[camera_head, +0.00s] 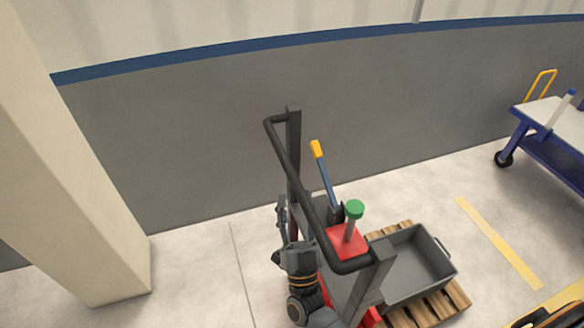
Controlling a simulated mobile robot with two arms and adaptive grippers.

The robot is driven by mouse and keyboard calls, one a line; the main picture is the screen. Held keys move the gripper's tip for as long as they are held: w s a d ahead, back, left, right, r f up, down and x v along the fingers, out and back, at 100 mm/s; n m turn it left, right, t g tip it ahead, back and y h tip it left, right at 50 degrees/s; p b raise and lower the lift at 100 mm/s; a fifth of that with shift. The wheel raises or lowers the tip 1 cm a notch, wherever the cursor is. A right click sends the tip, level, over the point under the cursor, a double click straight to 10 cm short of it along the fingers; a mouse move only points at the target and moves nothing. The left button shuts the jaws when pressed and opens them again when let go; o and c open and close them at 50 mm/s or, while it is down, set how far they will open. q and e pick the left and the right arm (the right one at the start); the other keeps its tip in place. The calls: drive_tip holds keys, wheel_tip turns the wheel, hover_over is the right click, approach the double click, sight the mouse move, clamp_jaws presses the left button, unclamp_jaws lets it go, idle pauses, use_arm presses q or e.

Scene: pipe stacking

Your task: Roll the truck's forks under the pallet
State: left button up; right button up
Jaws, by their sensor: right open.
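The pallet truck (345,240) stands at the lower middle, with a red body, dark frame posts and a dark handle bar (293,180). Its forks are hidden from this view. The wooden pallet (456,296) lies on the floor to the right, close behind the truck's frame. A grey open bin (412,265) sits on it. My right gripper (284,212) is open, just left of the truck's frame beside the handle bar. I cannot tell whether it touches the bar. My left gripper is out of view.
A blue lever with a yellow tip (318,150) and a green knob (354,209) rise from the truck. A pale pillar (75,170) stands left. A blue cart (550,140) stands right. Yellow floor tape (497,240) marks clear floor beyond the pallet.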

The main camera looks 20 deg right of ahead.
sight(292, 172)
drive_tip(key=p+x, duration=0.1)
drive_tip(key=x, duration=0.5)
drive_tip(key=shift+w+r, duration=0.15)
drive_tip(key=shift+r, duration=0.05)
clamp_jaws()
